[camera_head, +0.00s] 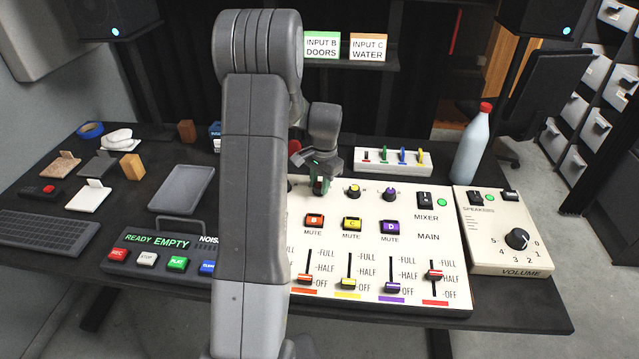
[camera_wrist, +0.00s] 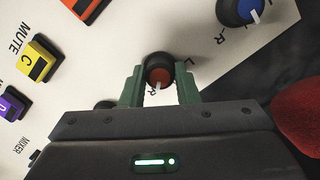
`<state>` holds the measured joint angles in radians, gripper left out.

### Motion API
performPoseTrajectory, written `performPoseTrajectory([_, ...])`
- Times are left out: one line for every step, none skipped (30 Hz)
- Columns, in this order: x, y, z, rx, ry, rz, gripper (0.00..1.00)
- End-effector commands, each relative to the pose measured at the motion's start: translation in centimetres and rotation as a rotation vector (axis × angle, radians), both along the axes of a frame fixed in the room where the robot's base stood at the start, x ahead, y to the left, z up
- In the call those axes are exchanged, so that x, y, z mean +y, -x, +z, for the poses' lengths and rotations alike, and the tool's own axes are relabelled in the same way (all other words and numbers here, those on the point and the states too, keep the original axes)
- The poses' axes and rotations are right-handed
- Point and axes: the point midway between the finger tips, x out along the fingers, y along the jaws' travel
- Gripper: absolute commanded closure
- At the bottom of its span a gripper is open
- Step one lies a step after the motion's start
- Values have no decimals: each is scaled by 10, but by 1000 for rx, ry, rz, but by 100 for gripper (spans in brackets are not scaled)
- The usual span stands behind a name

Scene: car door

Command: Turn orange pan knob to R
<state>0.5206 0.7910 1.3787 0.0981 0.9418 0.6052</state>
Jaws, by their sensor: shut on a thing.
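The orange pan knob (camera_wrist: 158,70) is a dark round knob with an orange-red cap, on the cream mixer panel (camera_head: 415,242). In the wrist view my gripper (camera_wrist: 160,80) has its green fingers on either side of it, shut on it. Its white pointer points down in that view, toward the printed R beside the gripper; an L is printed to the knob's right. In the head view my gripper (camera_head: 320,178) is at the panel's back edge, and fingers and arm largely hide the knob.
The blue knob (camera_wrist: 240,10) is close by, its pointer toward the lower right. Yellow (camera_head: 353,191) and purple (camera_head: 390,194) knobs stand right of my gripper in the head view. A red rounded thing (camera_wrist: 298,108) is near my gripper. A bottle (camera_head: 472,145) stands behind the speaker box.

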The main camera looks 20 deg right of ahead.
Motion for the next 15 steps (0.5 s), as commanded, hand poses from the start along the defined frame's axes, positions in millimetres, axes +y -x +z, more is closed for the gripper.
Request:
performPoseTrajectory([-1, -1, 1, -5, -1, -25, 95])
performPoseTrajectory([-1, -1, 1, -7, -2, -42, 95])
performPoseTrajectory([-1, -1, 1, -8, -5, -61, 95])
performPoseTrajectory([-1, -1, 1, -9, -7, -76, 95])
performPoseTrajectory([-1, -1, 1, -10, -9, -87, 95])
performPoseTrajectory([-1, -1, 1, -11, -11, -102, 95])
performPoseTrajectory([-1, -1, 1, -12, -12, -112, 95])
performPoseTrajectory([-1, -1, 1, -13, -12, -120, 95])
performPoseTrajectory([-1, -1, 1, -13, -13, -130, 95])
performPoseTrajectory([-1, -1, 1, -14, -13, -137, 95])
performPoseTrajectory([-1, -1, 1, -14, -14, -143, 95])
performPoseTrajectory([-1, 0, 1, -15, -15, -149, 95])
performPoseTrajectory([-1, 0, 1, -15, -15, -152, 95])
performPoseTrajectory([-1, 0, 1, -15, -16, -155, 95])
performPoseTrajectory([-1, 0, 1, -15, -16, -157, 95])
